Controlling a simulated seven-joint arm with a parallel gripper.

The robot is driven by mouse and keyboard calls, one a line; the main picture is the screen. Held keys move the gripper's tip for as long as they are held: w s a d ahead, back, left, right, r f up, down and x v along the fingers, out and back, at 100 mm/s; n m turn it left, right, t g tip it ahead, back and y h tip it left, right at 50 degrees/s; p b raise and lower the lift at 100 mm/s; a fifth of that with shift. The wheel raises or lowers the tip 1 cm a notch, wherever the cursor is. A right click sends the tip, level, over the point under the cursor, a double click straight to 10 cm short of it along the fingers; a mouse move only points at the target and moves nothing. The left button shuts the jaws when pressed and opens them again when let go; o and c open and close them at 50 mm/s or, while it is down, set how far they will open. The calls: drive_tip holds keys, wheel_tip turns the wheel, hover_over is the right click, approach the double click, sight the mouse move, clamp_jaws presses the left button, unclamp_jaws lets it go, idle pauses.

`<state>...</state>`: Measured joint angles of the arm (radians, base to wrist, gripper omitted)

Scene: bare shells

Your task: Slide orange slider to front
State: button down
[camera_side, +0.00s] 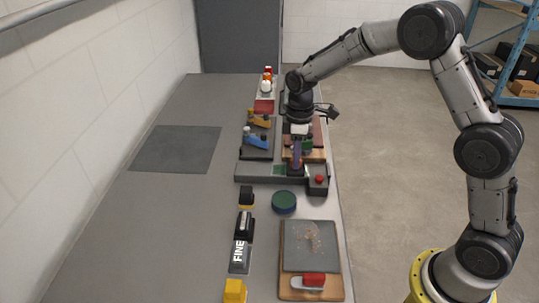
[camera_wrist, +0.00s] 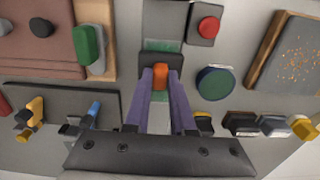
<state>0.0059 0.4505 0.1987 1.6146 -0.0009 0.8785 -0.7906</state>
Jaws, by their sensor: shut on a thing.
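The orange slider (camera_wrist: 160,78) shows in the wrist view as a small upright block between my gripper's fingertips. My gripper (camera_wrist: 161,76) has two purple fingers and is shut on the orange slider. In the side view my gripper (camera_side: 297,166) points down over the grey track base (camera_side: 252,172), beside a green patch. The fingers hide the slider there.
A box with a red button (camera_side: 318,179) stands close right of my gripper. A green-topped round piece (camera_side: 284,201) is nearer. Blue and orange levers (camera_side: 256,141) stand behind, on a dark panel. A board with a grey sheet (camera_side: 310,250) lies in front. The table's left side is mostly clear.

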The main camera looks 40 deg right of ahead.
sight(319, 171)
drive_tip(key=s+d, duration=0.4)
drive_tip(key=shift+s+d, duration=0.3)
drive_tip(key=shift+s, duration=0.05)
drive_tip(key=c, duration=0.8)
unclamp_jaws()
drive_tip(key=shift+o, duration=0.2)
drive_tip(key=shift+r, duration=0.15)
drive_tip(key=shift+r, duration=0.3)
wheel_tip(319, 171, up, 13)
